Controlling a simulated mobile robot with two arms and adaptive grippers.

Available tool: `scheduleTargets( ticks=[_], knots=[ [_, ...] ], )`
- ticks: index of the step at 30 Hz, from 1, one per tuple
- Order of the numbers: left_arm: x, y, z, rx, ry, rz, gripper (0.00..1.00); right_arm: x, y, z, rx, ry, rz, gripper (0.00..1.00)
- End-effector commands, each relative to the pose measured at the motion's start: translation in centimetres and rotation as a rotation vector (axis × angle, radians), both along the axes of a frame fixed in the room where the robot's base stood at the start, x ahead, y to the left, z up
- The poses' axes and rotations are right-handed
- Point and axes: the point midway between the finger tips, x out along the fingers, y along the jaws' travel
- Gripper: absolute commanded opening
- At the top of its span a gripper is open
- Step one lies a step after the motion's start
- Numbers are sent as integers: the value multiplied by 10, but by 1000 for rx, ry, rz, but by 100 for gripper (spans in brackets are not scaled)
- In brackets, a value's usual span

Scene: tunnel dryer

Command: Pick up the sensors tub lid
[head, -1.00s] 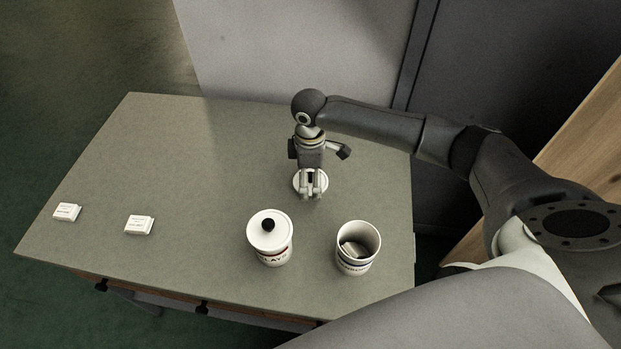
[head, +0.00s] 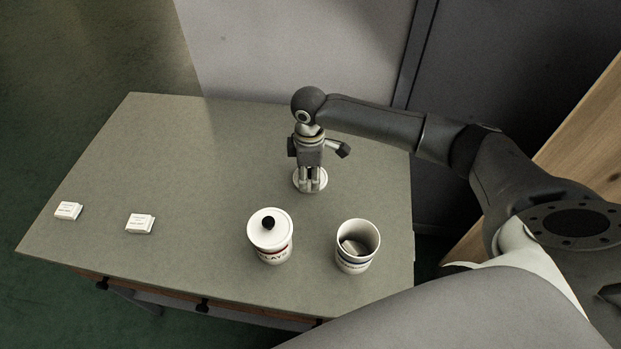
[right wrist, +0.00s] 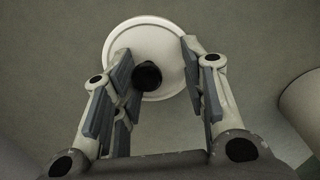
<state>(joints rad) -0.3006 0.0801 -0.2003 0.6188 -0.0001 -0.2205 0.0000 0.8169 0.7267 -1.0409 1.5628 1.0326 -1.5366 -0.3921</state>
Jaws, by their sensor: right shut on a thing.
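The sensors tub lid (head: 322,182) is a round white disc with a black knob, behind the two tubs on the table in the head view. In the right wrist view the lid (right wrist: 124,38) and its dark knob (right wrist: 147,75) show between the fingers. My right gripper (head: 311,186) points down over the lid and is shut on it at the knob, though the exact contact is hard to see. The lid looks at or close to the tabletop. My left gripper is out of view.
A lidded white tub with red lettering (head: 272,256) stands left of the open tub. Two small white boxes, one nearer (head: 140,223) and one farther left (head: 68,211), lie on the grey table (head: 180,160). The table's back left is clear. A pale panel (head: 300,50) stands behind.

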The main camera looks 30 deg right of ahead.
Motion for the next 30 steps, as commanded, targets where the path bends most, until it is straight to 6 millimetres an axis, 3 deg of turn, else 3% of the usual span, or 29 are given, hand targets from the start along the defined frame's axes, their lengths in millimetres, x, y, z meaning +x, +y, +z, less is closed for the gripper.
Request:
scheduleTargets(
  ticks=[1, 8, 10, 11, 12, 16, 30],
  knots=[
    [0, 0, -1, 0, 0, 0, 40, -3, -3, -7, -9, 9, -2, 24],
    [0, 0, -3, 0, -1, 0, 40, -4, -3, -6, -10, 12, -2, 23],
    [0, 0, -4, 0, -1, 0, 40, -4, -3, -2, -10, 12, -2, 17],
    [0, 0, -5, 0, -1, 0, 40, -4, -3, 1, -10, 12, -2, 7],
    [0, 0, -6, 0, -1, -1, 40, -4, -3, 6, -9, 11, -1, 0],
    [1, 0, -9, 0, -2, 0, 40, -4, -1, 26, -6, 9, -1, 0],
    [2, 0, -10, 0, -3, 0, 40, -62, 14, 91, -3, 6, 3, 0]
  ],
)
